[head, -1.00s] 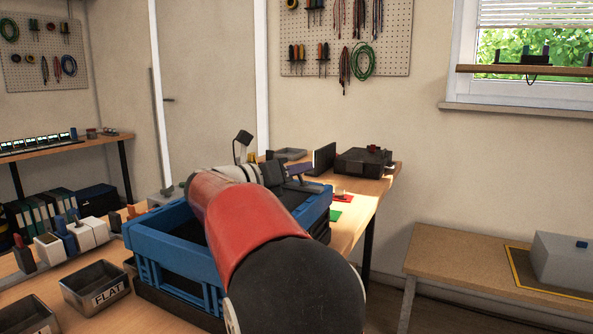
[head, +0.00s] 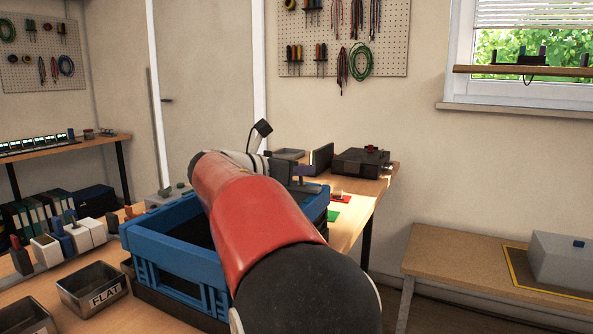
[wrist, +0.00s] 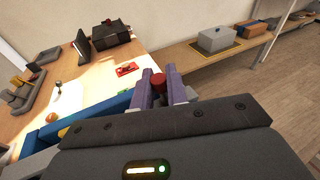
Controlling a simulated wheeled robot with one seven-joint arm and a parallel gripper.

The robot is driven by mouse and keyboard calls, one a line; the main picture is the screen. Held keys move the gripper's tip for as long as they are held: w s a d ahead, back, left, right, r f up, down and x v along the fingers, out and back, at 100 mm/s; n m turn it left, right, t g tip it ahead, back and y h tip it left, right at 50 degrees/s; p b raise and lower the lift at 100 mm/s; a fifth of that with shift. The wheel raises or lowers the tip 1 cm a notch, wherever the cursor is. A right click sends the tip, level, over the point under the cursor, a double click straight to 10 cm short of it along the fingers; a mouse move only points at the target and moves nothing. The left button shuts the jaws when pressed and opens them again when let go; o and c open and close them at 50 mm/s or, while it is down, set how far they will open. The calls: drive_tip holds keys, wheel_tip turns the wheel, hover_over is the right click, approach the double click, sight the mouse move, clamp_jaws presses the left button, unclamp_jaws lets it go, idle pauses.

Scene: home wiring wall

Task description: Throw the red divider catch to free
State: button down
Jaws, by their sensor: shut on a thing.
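My gripper (wrist: 160,88) shows in the wrist view with its two purple-grey fingers closed on a red knob-like piece, the red divider catch (wrist: 158,82). In the head view my gripper (head: 304,178) is above the right far end of the blue crate (head: 165,240). My red and black arm crosses over the crate there and hides much of its inside. The catch cannot be made out in the head view. A blue crate edge (wrist: 115,103) shows just left of the fingers in the wrist view.
A red mat (wrist: 126,69) lies on the table beyond the gripper, and a dark box (head: 362,162) stands at the back. The tray marked FLAT (head: 93,288) is left of the crate. A bench with a grey box (head: 565,260) stands at right.

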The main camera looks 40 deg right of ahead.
drive_tip(key=shift+s+d+m+t+y, duration=0.15)
drive_tip(key=shift+s+m+y, duration=0.15)
drive_tip(key=shift+m, duration=0.25)
drive_tip(key=shift+s+d+m+t+y, duration=0.15)
drive_tip(key=shift+m+y, duration=0.15)
drive_tip(key=shift+m, duration=0.25)
drive_tip(key=shift+s+d+f+m+t+y, duration=0.1)
drive_tip(key=shift+s+m+t+y, duration=0.2)
drive_tip(key=shift+m, duration=0.35)
drive_tip(key=shift+s+d+f+m+t+y, duration=0.1)
drive_tip(key=shift+s+m+t+y, duration=0.2)
drive_tip(key=shift+m, duration=0.35)
drive_tip(key=shift+w, duration=0.1)
drive_tip(key=c, duration=1.4)
unclamp_jaws()
drive_tip(key=shift+a, duration=0.1)
drive_tip(key=v, duration=0.7)
drive_tip(key=shift+a, duration=0.35)
